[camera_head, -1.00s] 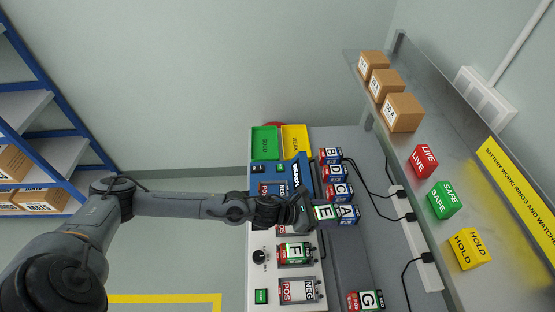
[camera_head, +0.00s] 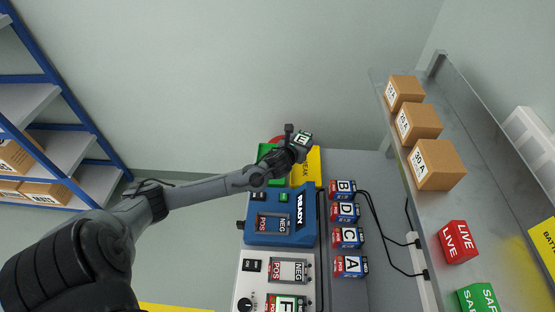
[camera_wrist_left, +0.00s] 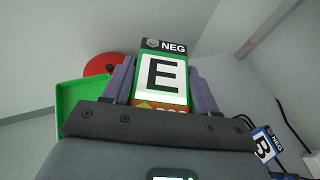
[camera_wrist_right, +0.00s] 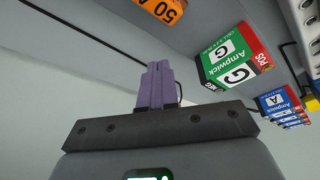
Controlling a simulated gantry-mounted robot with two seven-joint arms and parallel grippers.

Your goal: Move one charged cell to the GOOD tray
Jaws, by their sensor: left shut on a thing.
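My left gripper (camera_head: 296,144) is shut on cell E (camera_wrist_left: 163,75), a green and black block with a white letter plate. In the head view, cell E (camera_head: 303,139) is held at the far end of the bench, above the trays. The green GOOD tray (camera_head: 264,150) is partly hidden behind my gripper and also shows at the left in the left wrist view (camera_wrist_left: 72,97). The yellow tray (camera_head: 313,164) is to its right. My right gripper (camera_wrist_right: 155,88) shows only in its wrist view, fingers together and empty, with green and red cell G (camera_wrist_right: 235,58) to its right.
Cells B (camera_head: 343,189), D (camera_head: 344,212), C (camera_head: 347,237) and A (camera_head: 350,265) stand in a row with cables beside them. A blue charger (camera_head: 254,233) and cell F (camera_head: 287,305) are on the left. A shelf (camera_head: 428,205) with boxes and coloured blocks runs along the right. A red disc (camera_wrist_left: 101,64) lies beyond the GOOD tray.

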